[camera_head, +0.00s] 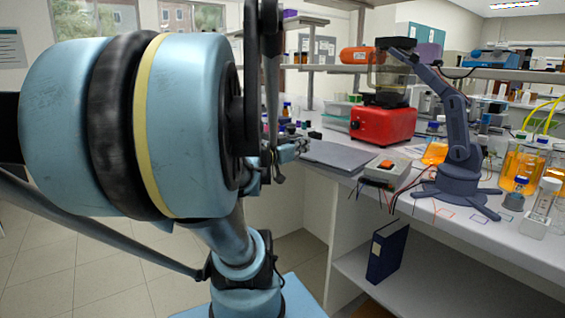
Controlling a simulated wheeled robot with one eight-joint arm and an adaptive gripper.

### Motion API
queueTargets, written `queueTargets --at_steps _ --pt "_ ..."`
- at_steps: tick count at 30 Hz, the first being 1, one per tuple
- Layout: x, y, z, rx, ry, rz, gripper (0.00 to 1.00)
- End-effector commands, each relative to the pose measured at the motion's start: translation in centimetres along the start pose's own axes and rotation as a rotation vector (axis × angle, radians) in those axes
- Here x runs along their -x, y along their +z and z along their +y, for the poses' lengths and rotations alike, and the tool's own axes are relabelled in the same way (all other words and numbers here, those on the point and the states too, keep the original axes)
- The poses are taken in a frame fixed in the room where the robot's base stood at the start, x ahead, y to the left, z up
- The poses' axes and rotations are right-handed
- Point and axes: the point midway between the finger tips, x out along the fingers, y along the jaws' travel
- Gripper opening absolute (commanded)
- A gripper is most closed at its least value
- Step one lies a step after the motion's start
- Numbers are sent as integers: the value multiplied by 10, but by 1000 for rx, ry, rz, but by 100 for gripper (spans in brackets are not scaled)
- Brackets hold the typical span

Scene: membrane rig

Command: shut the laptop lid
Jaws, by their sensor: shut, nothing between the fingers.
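A flat dark grey slab, seemingly the laptop (342,156), lies near the front edge of the white bench. No raised lid shows; its visible top looks flat. Its left end is hidden behind my arm and gripper. My gripper (303,145) is at the slab's left end, shut and empty. I cannot tell whether it touches the slab.
A red device (383,124) stands behind the slab. A small box with an orange switch (387,170) and wires sits to its right, beside a blue-grey desktop robot arm (458,150). Orange-filled flasks (521,165) stand farther right. A blue binder (388,250) stands on the lower shelf.

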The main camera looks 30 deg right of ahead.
Motion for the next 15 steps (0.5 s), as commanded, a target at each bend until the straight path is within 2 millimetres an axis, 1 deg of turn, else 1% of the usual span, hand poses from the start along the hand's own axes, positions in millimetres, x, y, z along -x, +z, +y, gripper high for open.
queueTargets --at_steps 3,15 --pt "11 5 -1 -1 -7 0 0" --pt "38 15 -1 0 -7 1 0"
